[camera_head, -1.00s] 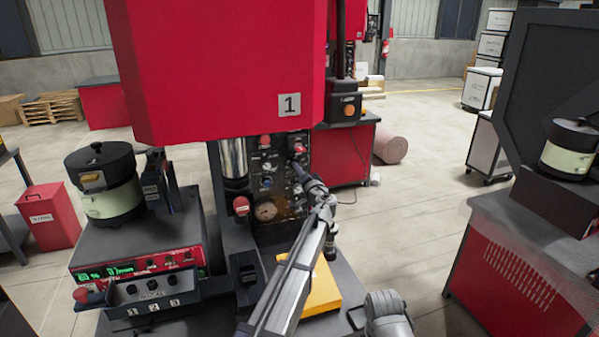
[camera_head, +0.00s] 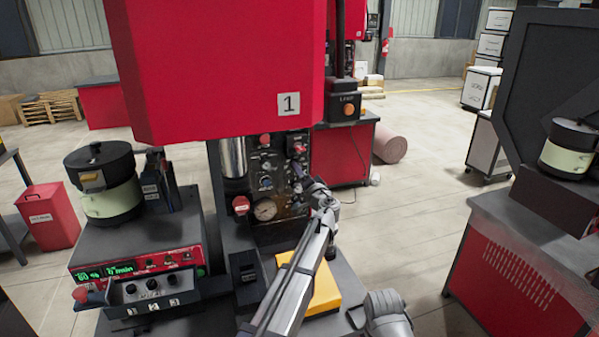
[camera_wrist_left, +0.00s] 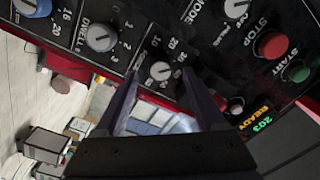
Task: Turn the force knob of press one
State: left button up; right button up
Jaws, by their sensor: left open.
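Press one is the red machine with the "1" plate (camera_head: 289,104); its dark control panel (camera_head: 266,165) is below the red housing. In the left wrist view, a small silver knob (camera_wrist_left: 160,71) with a numbered scale shows between the fingertips; its name cannot be read. A knob marked DWELL (camera_wrist_left: 101,37) is to its left and a blue knob (camera_wrist_left: 27,7) is at the upper left. My left gripper (camera_wrist_left: 160,78) is open, a finger on each side of the small knob; contact cannot be told. In the head view my left gripper (camera_head: 299,180) is at the panel's right part.
A red STOP button (camera_wrist_left: 270,45) and green START button (camera_wrist_left: 296,71) are to the right of the knobs. A gauge (camera_head: 266,209) is low on the panel. A yellow block (camera_head: 322,290) lies beneath my arm. Open floor (camera_head: 420,200) is to the right.

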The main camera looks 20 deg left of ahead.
pick_arm(q)
jog(key=v, duration=0.5)
jog(key=shift+s+d, duration=0.2)
jog(key=s+d+f+n+g+h, duration=0.1)
jog(key=s+f+n+g, duration=0.2)
jog(key=s+f+g, duration=0.55)
jog(key=s+d+f+m+g+h, duration=0.1)
jog(key=s+d+f, duration=0.3)
jog(key=s, duration=0.7)
jog(key=s+d+f+m+g+h, duration=0.1)
jog(key=s+d+f+g+h, duration=0.2)
jog(key=s, duration=0.8)
jog(key=s+d+f+m+g+h, duration=0.1)
jog(key=s+d+f+g+h, duration=0.1)
jog(key=s+d+f+h, duration=0.2)
jog(key=s+d+f, duration=0.3)
jog(key=s, duration=0.5)
jog(key=shift+d+g, duration=0.35)
jog(key=shift+w, duration=0.1)
